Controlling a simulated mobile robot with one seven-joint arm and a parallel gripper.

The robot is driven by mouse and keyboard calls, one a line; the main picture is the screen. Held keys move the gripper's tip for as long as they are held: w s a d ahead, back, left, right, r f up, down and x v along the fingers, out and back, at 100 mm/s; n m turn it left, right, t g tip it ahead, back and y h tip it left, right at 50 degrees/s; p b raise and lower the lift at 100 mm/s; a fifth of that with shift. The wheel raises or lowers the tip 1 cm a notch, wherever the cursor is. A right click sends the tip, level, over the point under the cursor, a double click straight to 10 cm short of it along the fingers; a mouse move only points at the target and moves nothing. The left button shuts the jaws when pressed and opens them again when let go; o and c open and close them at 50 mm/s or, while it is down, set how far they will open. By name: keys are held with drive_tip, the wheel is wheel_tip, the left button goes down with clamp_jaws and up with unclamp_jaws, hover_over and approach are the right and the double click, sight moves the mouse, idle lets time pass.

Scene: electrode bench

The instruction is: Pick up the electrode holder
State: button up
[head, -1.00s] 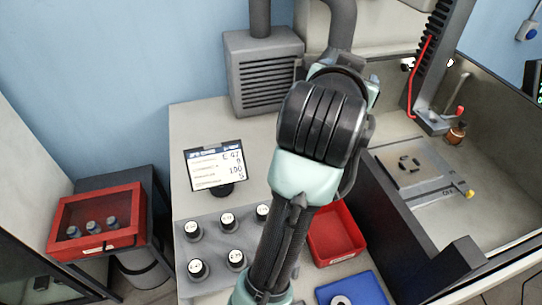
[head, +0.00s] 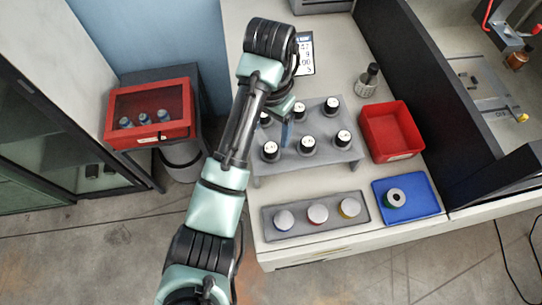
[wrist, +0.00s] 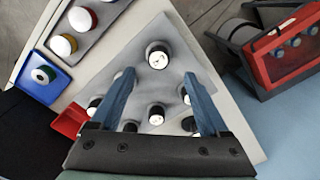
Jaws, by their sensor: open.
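Several black cylindrical holders with white labelled tops stand upright in a grey rack (head: 327,166), among them a front-row holder (head: 308,146). Which one is the task's electrode holder I cannot tell. A separate holder with a grey knurled body and black top (head: 367,82) stands alone behind the red bin. My gripper (head: 287,132) is above the left part of the rack, open and pointing down. In the wrist view its blue fingers (wrist: 158,77) are spread and empty over the rack, with one holder (wrist: 157,57) just beyond the tips. The arm partly hides the rack's left side.
A red bin (head: 391,155) stands right of the rack. In front are a grey tray (head: 283,236) with three white-topped pieces and a blue tray (head: 424,207) with a ringed piece. A dark wall (head: 420,70) bounds the right.

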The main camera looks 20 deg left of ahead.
sight(271, 147)
drive_tip(key=shift+f+b, duration=0.45)
drive_tip(key=shift+f, duration=0.35)
drive_tip(key=shift+s+d+f, duration=0.1)
drive_tip(key=shift+f, duration=2.15)
clamp_jaws()
